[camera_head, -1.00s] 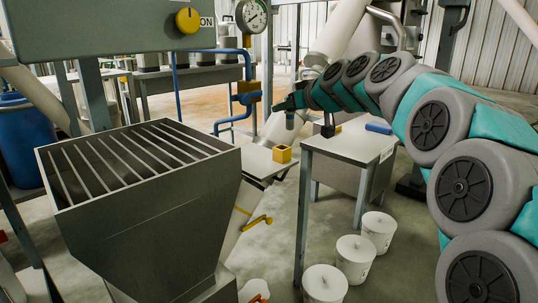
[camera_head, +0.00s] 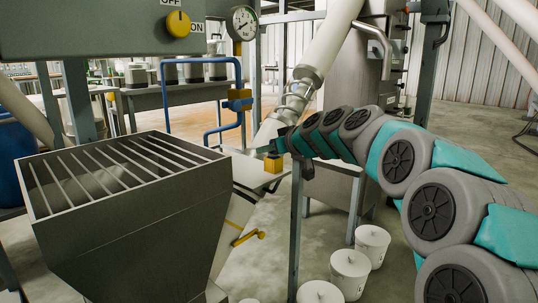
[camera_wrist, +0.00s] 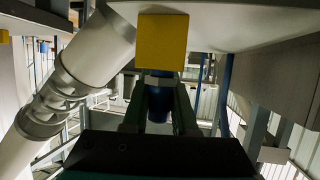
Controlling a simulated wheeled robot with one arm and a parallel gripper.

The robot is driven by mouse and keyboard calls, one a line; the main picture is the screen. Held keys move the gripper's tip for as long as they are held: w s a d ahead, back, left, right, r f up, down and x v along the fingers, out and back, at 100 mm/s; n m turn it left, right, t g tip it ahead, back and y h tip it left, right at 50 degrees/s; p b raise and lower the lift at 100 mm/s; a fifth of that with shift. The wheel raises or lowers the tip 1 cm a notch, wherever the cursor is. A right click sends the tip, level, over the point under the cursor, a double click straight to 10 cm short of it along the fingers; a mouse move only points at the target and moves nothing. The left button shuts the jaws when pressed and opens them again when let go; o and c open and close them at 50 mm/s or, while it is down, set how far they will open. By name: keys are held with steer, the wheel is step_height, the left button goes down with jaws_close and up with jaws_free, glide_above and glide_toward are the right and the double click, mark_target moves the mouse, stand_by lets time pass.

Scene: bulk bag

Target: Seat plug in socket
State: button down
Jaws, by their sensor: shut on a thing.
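In the wrist view, my gripper (camera_wrist: 158,112) is shut around a blue plug (camera_wrist: 157,102) with a metal collar (camera_wrist: 160,79). The plug is in line with the block, and its collar meets the block's edge in the picture. The plug's tip is hidden, so I cannot tell how deep it sits.
A grated steel hopper (camera_head: 125,200) stands at the left. A pale pipe (camera_head: 318,65) slants down close behind my gripper. A blue pipe (camera_head: 241,115) stands behind the table. White lidded buckets (camera_head: 350,268) stand on the floor below my arm.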

steer(key=shift+f, duration=0.1)
steer(key=shift+f, duration=0.1)
steer(key=c, duration=0.7)
jaws_free()
steer(key=shift+r, duration=0.25)
steer(key=v, duration=1.2)
steer(key=shift+f, duration=0.2)
